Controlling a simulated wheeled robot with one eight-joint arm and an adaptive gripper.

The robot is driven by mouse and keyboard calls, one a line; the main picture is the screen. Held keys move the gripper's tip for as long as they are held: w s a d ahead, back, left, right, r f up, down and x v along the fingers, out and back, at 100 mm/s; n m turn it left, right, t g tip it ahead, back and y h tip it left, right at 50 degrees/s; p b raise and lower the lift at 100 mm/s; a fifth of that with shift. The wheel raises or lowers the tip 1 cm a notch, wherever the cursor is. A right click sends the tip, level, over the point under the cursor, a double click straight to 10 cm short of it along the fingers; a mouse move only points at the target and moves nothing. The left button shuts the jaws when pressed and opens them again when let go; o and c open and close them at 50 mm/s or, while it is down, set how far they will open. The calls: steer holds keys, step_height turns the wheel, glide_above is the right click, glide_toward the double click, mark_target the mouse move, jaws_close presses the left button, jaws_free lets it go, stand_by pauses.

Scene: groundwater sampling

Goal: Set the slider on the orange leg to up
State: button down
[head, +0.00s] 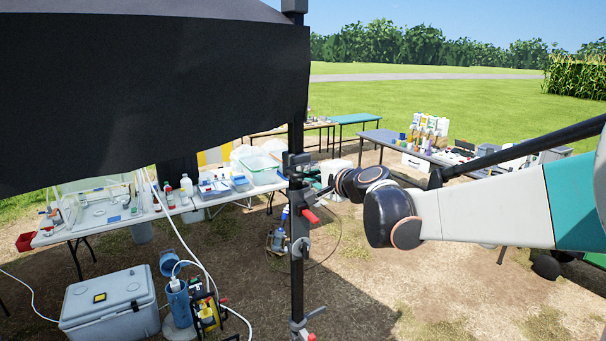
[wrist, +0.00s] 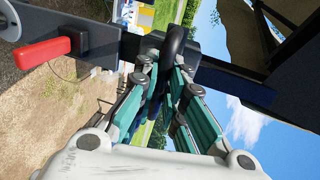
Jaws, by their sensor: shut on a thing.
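A dark canopy leg (head: 297,255) stands upright in the middle of the head view; I see no orange on it there. A dark slider bracket (head: 296,168) sits around the leg below the canopy edge. A red lever (head: 310,215) sticks out just below it; a red handle also shows in the wrist view (wrist: 42,52). My gripper (head: 320,191) reaches the leg from the right at bracket height. In the wrist view its teal fingers (wrist: 170,58) close on a black rounded part of the slider (wrist: 178,40). The exact contact is partly hidden by the fingers.
The black canopy (head: 150,90) overhangs the left. A white table (head: 230,188) with bottles and trays stands behind the leg. A grey cooler (head: 110,305) and a blue bucket (head: 178,300) are on the ground at lower left. Open dirt lies right of the leg.

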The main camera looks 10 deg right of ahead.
mark_target(302, 158)
steer(key=shift+r+p, duration=0.7)
steer(key=shift+r, duration=1.2)
steer(key=shift+w, duration=0.15)
steer(key=c, duration=2.1)
jaws_free()
steer(key=o, duration=0.4)
steer(key=shift+o, duration=0.3)
steer(key=shift+s, duration=0.2)
steer(key=v, duration=0.7)
steer(key=shift+s, duration=0.2)
steer(key=shift+d, duration=0.1)
